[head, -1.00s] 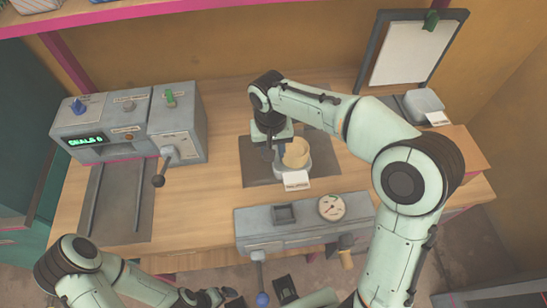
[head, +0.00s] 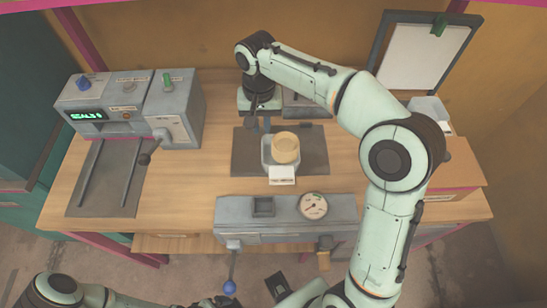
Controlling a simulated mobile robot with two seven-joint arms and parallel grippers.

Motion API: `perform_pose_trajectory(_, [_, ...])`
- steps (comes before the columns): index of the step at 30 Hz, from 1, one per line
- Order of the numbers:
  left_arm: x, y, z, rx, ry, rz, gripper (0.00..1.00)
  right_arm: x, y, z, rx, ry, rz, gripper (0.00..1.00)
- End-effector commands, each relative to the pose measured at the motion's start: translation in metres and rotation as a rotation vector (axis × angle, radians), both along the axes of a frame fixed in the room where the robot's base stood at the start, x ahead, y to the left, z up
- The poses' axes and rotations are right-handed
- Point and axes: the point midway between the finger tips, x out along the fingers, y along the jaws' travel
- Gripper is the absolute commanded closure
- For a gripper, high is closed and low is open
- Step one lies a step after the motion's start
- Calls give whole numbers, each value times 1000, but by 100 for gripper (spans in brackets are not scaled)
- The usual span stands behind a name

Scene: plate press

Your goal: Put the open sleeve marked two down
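A tan, round, open-topped sleeve-like piece (head: 285,147) sits in a small grey holder (head: 268,158) on the dark mat (head: 313,150) at the middle of the bench. I cannot read a mark two on it. My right gripper (head: 260,122) hangs just behind and left of it, seen from above and apart from its rim. Whether its fingers are open or shut is unclear. My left arm lies along the bottom left edge, and its gripper cannot be made out clearly.
A white label (head: 282,175) stands before the holder. A grey gauge unit (head: 285,218) with levers lies along the front edge. A grey control machine (head: 128,112) with rails stands left, a white board (head: 425,55) back right. Bare wood lies between machine and mat.

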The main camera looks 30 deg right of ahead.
Motion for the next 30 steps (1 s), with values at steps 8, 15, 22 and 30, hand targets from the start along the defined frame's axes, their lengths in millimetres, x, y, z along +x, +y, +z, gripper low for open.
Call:
perform_pose_trajectory(8, [-3, 0, -8, 0, 2, 0, 0, -1, -3, -31, 0, 4, -15, 83])
perform_pose_trajectory(15, [-5, 0, -14, 0, 6, 0, 0, 0, -3, -72, 0, 2, -13, 83])
perform_pose_trajectory(22, [-6, 0, -16, 0, 6, 0, 0, 0, -2, -88, 1, 1, -14, 83])
perform_pose_trajectory(30, [-7, 0, -19, 1, 8, 0, 0, 1, -1, -127, 1, 2, -13, 83])
